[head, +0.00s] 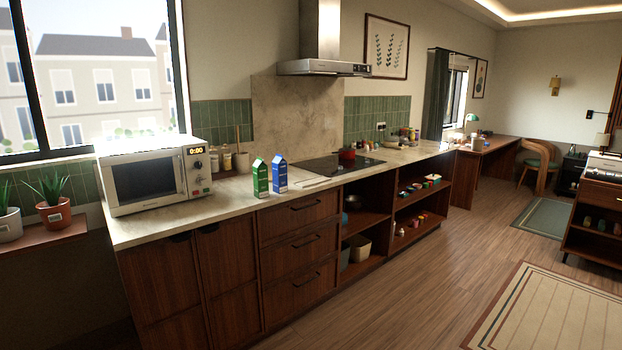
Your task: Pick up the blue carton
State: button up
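The blue carton (280,174) stands upright on the pale stone counter (228,206), near its front edge. A green carton (260,178) of about the same size stands upright just left of it, with a small gap or none between them; I cannot tell which. The blue carton's front and top show clearly. My gripper is not in view.
A white microwave (150,174) stands on the counter to the left. Jars and a utensil holder (242,162) are behind the cartons. Right of them is a black cooktop (335,165) with a red pot (347,156). The wooden floor (400,285) in front is clear.

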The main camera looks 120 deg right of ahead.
aim_at(279, 165)
jog(key=z, duration=3.9)
